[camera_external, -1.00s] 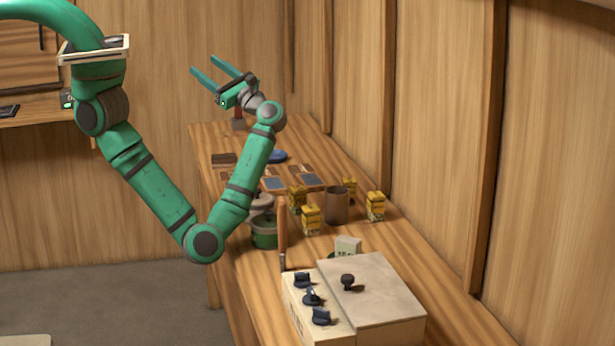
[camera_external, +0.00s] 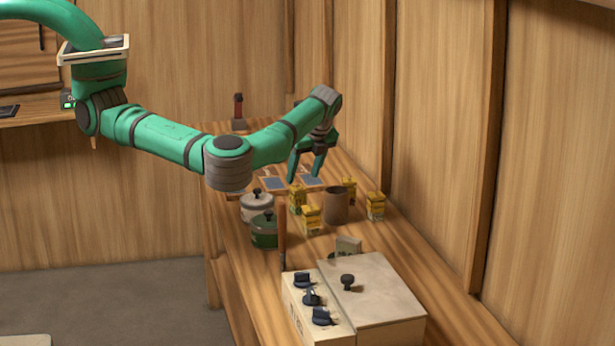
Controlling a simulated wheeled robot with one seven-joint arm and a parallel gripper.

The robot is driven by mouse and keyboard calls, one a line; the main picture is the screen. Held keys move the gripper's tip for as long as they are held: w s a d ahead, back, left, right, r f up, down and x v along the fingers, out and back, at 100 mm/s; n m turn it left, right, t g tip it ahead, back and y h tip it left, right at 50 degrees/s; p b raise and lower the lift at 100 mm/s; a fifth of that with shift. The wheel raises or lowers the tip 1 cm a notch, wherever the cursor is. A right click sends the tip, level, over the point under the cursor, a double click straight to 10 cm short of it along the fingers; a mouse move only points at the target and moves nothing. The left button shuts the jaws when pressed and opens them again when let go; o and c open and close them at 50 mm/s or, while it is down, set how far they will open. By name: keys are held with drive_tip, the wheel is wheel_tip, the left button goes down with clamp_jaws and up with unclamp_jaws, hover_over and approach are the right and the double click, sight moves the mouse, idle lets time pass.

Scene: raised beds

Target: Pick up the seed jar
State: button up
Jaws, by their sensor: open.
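Two lidded jars stand at the left edge of the bench: a cream jar (camera_external: 257,208) with a dark knob, and a green jar (camera_external: 265,234) just in front of it. I cannot tell which of them is the seed jar. My gripper (camera_external: 304,178) points down with its fingers apart and empty. In the picture it is behind and to the right of both jars, just above the yellow boxes. Its height over the bench is hard to judge.
Several small yellow boxes (camera_external: 311,220) stand around a brown cup (camera_external: 336,206). An upright wooden handle (camera_external: 282,236) rises beside the green jar. A pale box with dark knobs (camera_external: 372,295) fills the near bench. Flat blue-faced cards (camera_external: 273,184) lie farther back.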

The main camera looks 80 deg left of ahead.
sight(298, 200)
drive_tip(key=shift+h, duration=0.3)
wheel_tip(298, 200, down, 5)
drive_tip(key=shift+a+f, duration=0.1)
drive_tip(key=shift+f, duration=0.1)
drive_tip(key=shift+a+x, duration=0.15)
drive_tip(key=shift+x, duration=1.2)
drive_tip(key=shift+a+x, duration=0.15)
drive_tip(key=shift+x, duration=1.2)
drive_tip(key=shift+s+r, duration=0.2)
drive_tip(key=c, duration=1.2)
